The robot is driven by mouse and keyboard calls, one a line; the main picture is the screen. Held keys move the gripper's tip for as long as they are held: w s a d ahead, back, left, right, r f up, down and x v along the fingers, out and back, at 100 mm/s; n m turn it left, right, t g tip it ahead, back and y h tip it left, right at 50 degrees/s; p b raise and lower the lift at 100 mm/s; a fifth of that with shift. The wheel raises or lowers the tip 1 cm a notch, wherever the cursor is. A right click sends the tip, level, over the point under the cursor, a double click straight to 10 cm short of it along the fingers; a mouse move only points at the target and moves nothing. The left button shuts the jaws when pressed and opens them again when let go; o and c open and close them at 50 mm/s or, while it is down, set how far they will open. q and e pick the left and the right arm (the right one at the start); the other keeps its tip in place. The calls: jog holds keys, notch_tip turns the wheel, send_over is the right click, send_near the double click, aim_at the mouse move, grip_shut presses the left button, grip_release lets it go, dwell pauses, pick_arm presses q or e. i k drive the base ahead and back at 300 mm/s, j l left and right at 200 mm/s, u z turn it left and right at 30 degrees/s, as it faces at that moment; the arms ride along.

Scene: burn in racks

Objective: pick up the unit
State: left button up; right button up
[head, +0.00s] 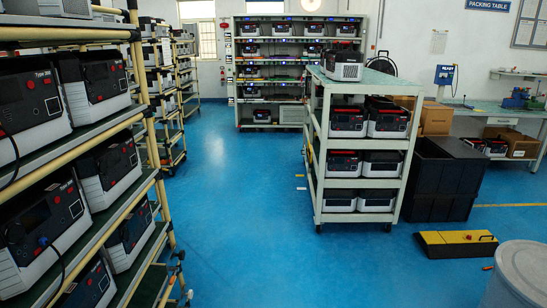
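Many similar units, white and dark boxes with red-marked black panels, are in view, and I cannot tell which one the task means. One light grey unit (343,66) stands alone on top of the cart (385,86) right of centre. More units, such as one on its upper shelf (347,121), fill the cart's shelves in pairs. Close on the left, a rack with yellow poles (140,62) holds several units, among them a near one (30,100) and one beside it (97,82). Neither of my grippers is in view.
Blue floor (235,200) is clear between the left rack and the cart. Black crates (440,182), a yellow-and-black block (456,241) and a grey drum (522,268) stand at the right. A large rack (300,18) of units stands at the back; a workbench (490,111) is behind right.

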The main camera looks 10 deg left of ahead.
aim_at(345, 66)
jog(key=i+u, duration=0.1)
jog(key=i, duration=2.25)
jog(key=i+j+u, duration=0.15)
jog(key=i+u, duration=0.15)
jog(key=i, duration=0.25)
jog(key=i+u, duration=0.3)
jog(key=i, duration=0.25)
jog(key=i+l+u, duration=0.25)
jog(key=i, duration=0.3)
jog(key=i+l+u, duration=0.15)
jog(key=i+u, duration=0.15)
jog(key=i, duration=0.3)
jog(key=i+z, duration=0.1)
jog(key=i, duration=1)
jog(key=i+j, duration=0.2)
jog(key=i, duration=0.95)
jog(key=i+j, duration=1.05)
jog(key=j, duration=0.4)
jog(key=i+j+u, duration=0.1)
jog(key=j, duration=0.4)
jog(key=i+j, duration=0.1)
jog(key=j, duration=0.4)
jog(key=z, duration=3.75)
